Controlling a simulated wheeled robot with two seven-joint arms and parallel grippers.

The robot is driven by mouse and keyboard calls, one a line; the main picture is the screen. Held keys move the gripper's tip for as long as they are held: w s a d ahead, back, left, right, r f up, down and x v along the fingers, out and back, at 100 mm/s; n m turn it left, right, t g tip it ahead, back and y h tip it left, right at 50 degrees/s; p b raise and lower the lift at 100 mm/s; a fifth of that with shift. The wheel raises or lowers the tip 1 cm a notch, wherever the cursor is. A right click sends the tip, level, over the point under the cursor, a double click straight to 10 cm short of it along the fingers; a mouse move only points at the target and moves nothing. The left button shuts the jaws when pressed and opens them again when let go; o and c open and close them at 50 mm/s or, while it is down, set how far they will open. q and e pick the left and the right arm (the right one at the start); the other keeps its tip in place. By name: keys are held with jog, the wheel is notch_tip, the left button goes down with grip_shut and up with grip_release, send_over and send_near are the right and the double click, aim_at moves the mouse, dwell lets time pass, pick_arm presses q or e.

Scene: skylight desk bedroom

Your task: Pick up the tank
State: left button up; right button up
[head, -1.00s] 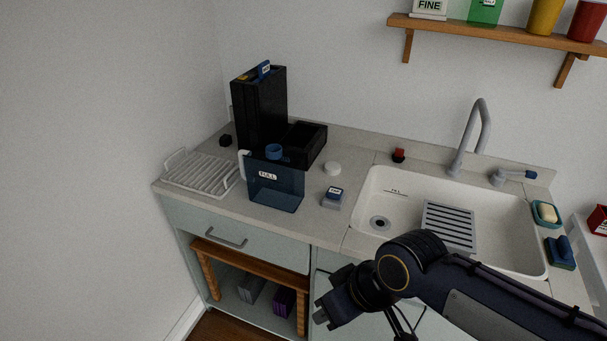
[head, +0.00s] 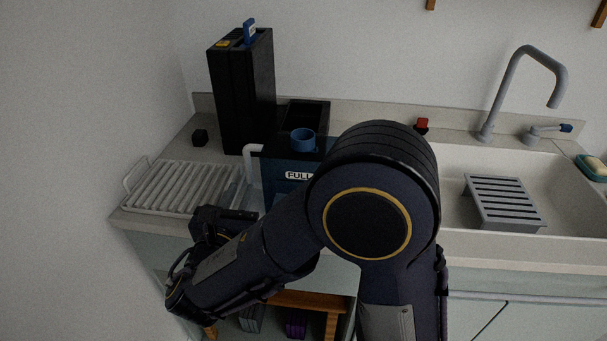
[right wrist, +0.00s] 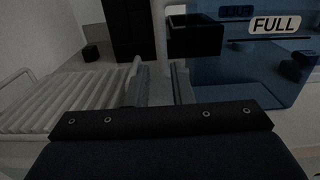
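The tank (head: 275,183) is a see-through blue box with a FULL label, a blue round cap on top and a pale handle (head: 252,149) on its left side. It stands on the counter in front of a black machine, and my right arm hides its lower right part. My right gripper (head: 240,195) is low at the tank's left side, by the drying rack. In the right wrist view its two fingers (right wrist: 160,86) are apart, with the pale handle bar (right wrist: 158,35) in line with the gap between them. The tank (right wrist: 235,80) is right of the fingers. My left gripper is out of view.
A white drying rack (head: 185,187) lies left of the gripper. The tall black machine (head: 240,95) stands behind, with a small black block (head: 200,137) to its left. The sink (head: 450,165) with a grey grate (head: 503,203) is at the right.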

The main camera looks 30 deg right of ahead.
aim_at(249, 178)
jog(key=x, duration=0.6)
jog(key=shift+w+d+f, duration=0.2)
jog(key=shift+d+f, duration=0.1)
jog(key=shift+d, duration=0.05)
grip_shut()
